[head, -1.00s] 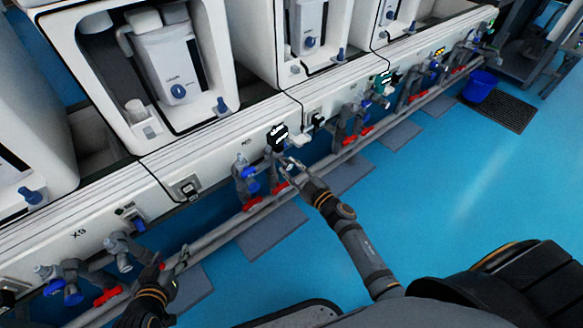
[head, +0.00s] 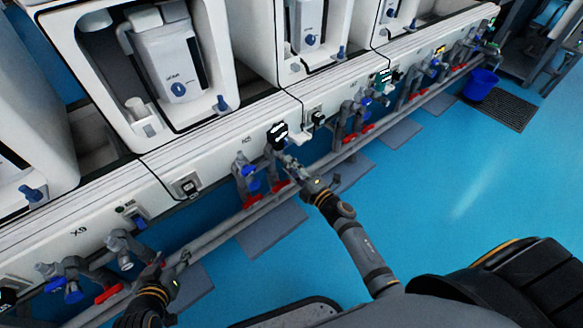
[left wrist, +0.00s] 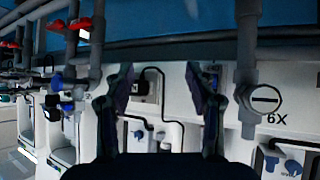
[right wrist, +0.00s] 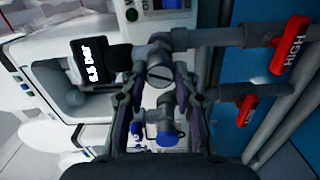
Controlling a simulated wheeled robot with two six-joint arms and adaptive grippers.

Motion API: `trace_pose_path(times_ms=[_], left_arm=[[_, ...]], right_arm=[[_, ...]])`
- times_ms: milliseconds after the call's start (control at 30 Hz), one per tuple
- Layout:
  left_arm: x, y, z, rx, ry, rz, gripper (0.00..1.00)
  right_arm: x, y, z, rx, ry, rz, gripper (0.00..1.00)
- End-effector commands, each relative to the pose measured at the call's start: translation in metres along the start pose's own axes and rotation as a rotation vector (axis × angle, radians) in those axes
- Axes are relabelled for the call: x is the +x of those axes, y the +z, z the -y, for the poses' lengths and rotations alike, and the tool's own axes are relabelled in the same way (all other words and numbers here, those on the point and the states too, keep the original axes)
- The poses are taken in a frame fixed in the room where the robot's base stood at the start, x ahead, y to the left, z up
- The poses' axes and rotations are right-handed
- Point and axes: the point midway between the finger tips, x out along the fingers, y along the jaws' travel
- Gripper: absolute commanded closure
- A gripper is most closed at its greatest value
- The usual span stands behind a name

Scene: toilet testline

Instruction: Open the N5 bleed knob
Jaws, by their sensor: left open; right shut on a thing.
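The N5 station's bleed knob looks to be the grey slotted round fitting (right wrist: 160,76) in the right wrist view, beside a black pressure gauge (right wrist: 92,62) with a lit display. My right gripper (right wrist: 158,88) has its fingers on both sides of this knob and is shut on it. In the head view my right gripper (head: 290,166) is just below the gauge (head: 277,134), and its fingers largely hide the knob. My left gripper (head: 180,268) is open and empty in front of the X9 panel; its spread fingers show in the left wrist view (left wrist: 161,82).
Red lever handles marked HIGH (right wrist: 290,45) and LOW (right wrist: 247,110) sit on pipes right of the knob. A blue-capped valve (right wrist: 167,136) lies between the right fingers, nearer the palm. A long grey pipe (head: 215,235) runs below the panels.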

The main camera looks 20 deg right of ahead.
Motion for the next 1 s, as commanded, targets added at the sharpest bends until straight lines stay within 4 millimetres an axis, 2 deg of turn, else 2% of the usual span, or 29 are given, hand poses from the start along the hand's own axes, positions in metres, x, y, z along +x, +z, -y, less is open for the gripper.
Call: trace_pose_path(times_ms=[300, 500, 700, 1000], left_arm=[[-0.001, -0.057, 0.002, 0.019, -0.011, -0.217, 0.44], [-0.005, -0.083, 0.002, 0.027, -0.015, -0.316, 0.44], [-0.009, -0.097, 0.002, 0.032, -0.016, -0.37, 0.44], [-0.01, -0.101, 0.002, 0.033, -0.017, -0.386, 0.44]], right_arm=[[-0.001, 0.0, 0.002, -0.236, -0.001, -0.001, 1.0], [-0.001, 0.0, 0.002, -0.329, -0.001, -0.001, 1.0], [-0.001, 0.0, 0.002, -0.379, -0.002, -0.002, 1.0], [-0.001, 0.0, 0.002, -0.394, -0.003, -0.001, 1.0]])
